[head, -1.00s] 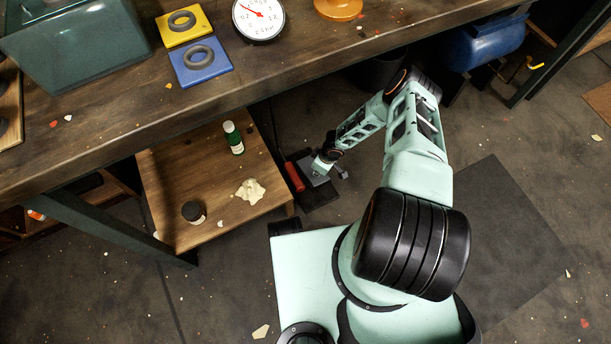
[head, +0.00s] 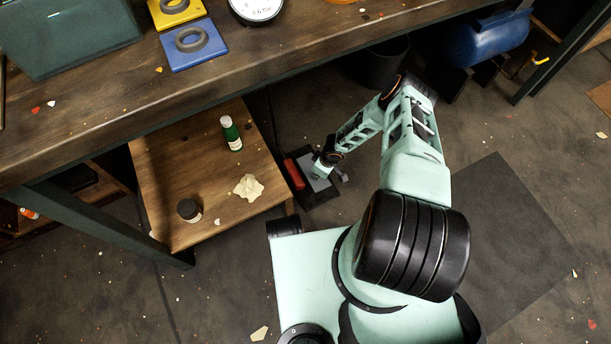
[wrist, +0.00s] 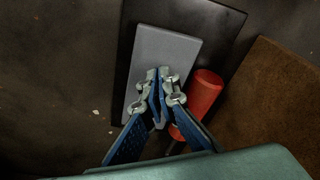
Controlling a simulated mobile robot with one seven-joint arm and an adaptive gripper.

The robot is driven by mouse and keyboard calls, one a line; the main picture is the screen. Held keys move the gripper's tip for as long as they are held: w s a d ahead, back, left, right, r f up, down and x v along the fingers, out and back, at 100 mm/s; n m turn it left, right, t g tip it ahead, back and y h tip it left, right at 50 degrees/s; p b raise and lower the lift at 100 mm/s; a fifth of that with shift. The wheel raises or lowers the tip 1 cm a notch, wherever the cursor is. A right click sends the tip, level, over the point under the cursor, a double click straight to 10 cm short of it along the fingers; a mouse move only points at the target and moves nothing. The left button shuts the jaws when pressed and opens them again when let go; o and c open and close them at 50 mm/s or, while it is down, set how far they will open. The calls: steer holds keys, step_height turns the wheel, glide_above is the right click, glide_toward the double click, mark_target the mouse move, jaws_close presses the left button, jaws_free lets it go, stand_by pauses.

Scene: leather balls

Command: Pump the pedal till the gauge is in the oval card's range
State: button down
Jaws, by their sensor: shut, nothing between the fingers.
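The pedal is a grey plate (wrist: 166,47) on a dark base (wrist: 222,32), on the floor beneath the bench. It also shows in the head view (head: 318,178), partly hidden by my arm. My gripper (wrist: 161,78) is shut and empty, with its fingertips over the grey plate; I cannot tell whether they touch it. A red cylinder (wrist: 205,90) lies beside the plate, and it shows in the head view too (head: 293,174). The gauge (head: 256,9) is cut off by the top edge, so its needle is out of sight. I see no oval card.
A blue tank (head: 487,38) and a dark bin (head: 382,64) stand under the bench (head: 110,105).

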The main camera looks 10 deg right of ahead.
steer(key=shift+w+a+r, duration=0.15)
steer(key=shift+w+r, duration=0.05)
steer(key=shift+w, duration=0.15)
step_height(320, 180, up, 4)
steer(key=p, duration=0.5)
steer(key=shift+s+r, duration=0.15)
steer(key=shift+r, duration=0.1)
steer(key=shift+f, duration=0.15)
